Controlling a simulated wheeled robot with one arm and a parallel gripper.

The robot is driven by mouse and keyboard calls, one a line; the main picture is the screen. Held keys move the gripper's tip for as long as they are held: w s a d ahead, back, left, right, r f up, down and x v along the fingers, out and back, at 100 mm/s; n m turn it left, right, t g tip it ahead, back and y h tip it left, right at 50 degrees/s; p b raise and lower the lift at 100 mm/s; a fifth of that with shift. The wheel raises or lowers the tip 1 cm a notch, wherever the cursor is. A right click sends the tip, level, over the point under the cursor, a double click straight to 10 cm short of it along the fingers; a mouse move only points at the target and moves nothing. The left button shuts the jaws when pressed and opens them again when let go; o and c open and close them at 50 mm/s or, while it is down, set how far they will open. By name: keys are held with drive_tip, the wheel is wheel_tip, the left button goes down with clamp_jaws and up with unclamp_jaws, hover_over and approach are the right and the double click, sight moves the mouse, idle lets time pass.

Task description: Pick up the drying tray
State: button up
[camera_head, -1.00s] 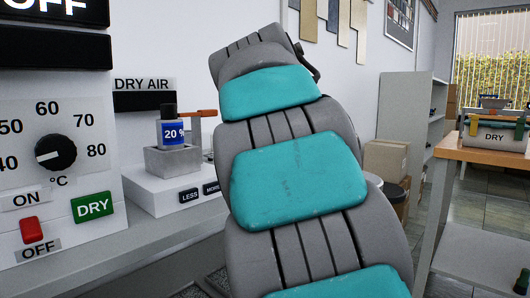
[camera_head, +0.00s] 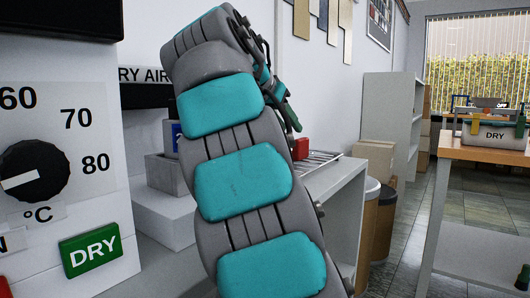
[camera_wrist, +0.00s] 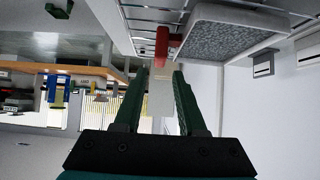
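A wire rack with a red grip, which looks like the drying tray (camera_head: 325,157), lies on the white bench beyond my arm. Its red grip (camera_head: 301,148) shows just below my gripper (camera_head: 289,112), and the arm hides part of the tray. In the wrist view, which looks upside down, the tray's wires (camera_wrist: 150,14) run along the top and its red grip (camera_wrist: 162,42) lies just ahead of the fingertips. My gripper (camera_wrist: 160,72) has its two green fingers apart, with nothing visibly held between them.
A heater panel with a green DRY button (camera_head: 90,250) stands at the left. Open floor (camera_head: 412,220) lies between.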

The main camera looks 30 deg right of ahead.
sight(305, 147)
drive_tip(key=shift+w+d+f, duration=0.1)
drive_tip(key=shift+w+f, duration=0.05)
drive_tip(key=b+x, duration=0.1)
drive_tip(key=x, duration=1)
drive_tip(key=shift+d+f, duration=0.15)
drive_tip(key=shift+d, duration=0.15)
clamp_jaws()
